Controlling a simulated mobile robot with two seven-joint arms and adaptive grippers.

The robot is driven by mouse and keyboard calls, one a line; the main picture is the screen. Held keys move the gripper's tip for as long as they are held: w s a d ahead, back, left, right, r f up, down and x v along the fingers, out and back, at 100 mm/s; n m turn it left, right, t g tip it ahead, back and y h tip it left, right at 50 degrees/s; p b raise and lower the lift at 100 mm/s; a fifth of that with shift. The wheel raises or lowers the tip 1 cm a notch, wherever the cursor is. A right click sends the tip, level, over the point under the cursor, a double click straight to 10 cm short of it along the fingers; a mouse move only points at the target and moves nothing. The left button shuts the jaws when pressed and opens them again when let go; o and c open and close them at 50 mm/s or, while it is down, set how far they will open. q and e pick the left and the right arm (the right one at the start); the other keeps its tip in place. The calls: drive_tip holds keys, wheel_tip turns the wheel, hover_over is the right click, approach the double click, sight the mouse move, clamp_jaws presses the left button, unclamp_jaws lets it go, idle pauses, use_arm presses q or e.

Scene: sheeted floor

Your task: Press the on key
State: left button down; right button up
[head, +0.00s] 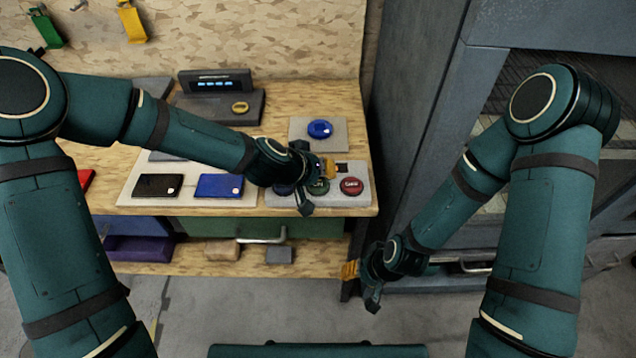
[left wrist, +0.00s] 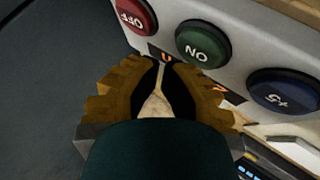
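The round green ON key (left wrist: 203,43) sits on a light panel between the red OFF key (left wrist: 137,15) and the blue +5 key (left wrist: 285,91). In the head view the green key (head: 318,187) is partly covered by my left gripper (head: 318,182), with the red key (head: 351,186) to its right. In the left wrist view my left gripper (left wrist: 166,66) has its orange fingers brought together at the tips, with nothing between them. The tips show just beside the ON key; contact cannot be told. My right gripper (head: 357,284) hangs right of the bench front; its opening is unclear.
A separate pad with a blue button (head: 320,129) stands behind the key panel (head: 362,200). A black device with a lit display (head: 215,82) stands at the back. Black (head: 158,186) and blue (head: 219,186) cards lie left. A grey cabinet (head: 420,110) stands right of the bench.

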sight(323, 184)
use_arm(q)
drive_tip(key=shift+f, duration=0.1)
idle(0.6)
drive_tip(key=shift+f+b, duration=0.35)
drive_tip(key=shift+f, duration=0.35)
idle(0.6)
drive_tip(key=shift+r, duration=0.1)
drive_tip(key=shift+r+p, duration=0.6)
drive_tip(key=shift+r, duration=0.1)
drive_tip(key=shift+r+p, duration=1.85)
drive_tip(key=shift+r, duration=0.7)
